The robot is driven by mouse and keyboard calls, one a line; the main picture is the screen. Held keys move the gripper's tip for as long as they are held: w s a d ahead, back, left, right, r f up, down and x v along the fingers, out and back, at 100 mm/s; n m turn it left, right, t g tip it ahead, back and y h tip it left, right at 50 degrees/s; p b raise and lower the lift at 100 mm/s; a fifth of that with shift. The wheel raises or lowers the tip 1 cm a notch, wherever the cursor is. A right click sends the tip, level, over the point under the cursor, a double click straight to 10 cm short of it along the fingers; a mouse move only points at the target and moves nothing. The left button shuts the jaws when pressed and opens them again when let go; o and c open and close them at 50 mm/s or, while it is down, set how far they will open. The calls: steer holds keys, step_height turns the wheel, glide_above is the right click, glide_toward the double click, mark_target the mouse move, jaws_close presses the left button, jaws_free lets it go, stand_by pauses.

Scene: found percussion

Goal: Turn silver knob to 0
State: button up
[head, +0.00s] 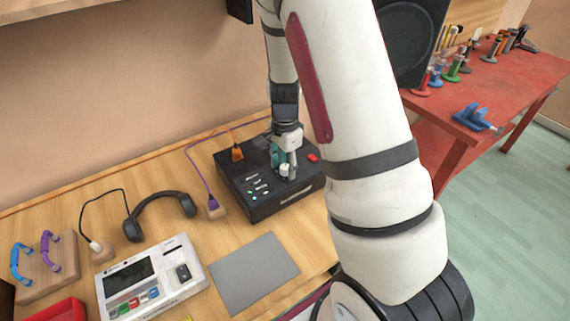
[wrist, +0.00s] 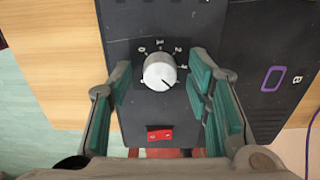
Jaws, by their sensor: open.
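The silver knob (wrist: 160,71) is on top of a black box (wrist: 130,22). Small white marks ring its far side, with a 0 at its upper left. A dark pointer line on the knob points to the lower right, away from the 0. My gripper (wrist: 162,88) is open, with teal-padded fingers left and right of the knob and gaps on both sides. In the head view, my gripper (head: 285,164) reaches down over the black box (head: 262,207) and hides part of its top.
A red switch (wrist: 159,134) is on the box near the knob. An orange plug (head: 237,154) and a purple plug (head: 213,208) stand close by. Headphones (head: 160,212), a white device (head: 150,279) and a grey mat (head: 254,273) lie left and in front.

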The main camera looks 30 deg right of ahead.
jaws_close()
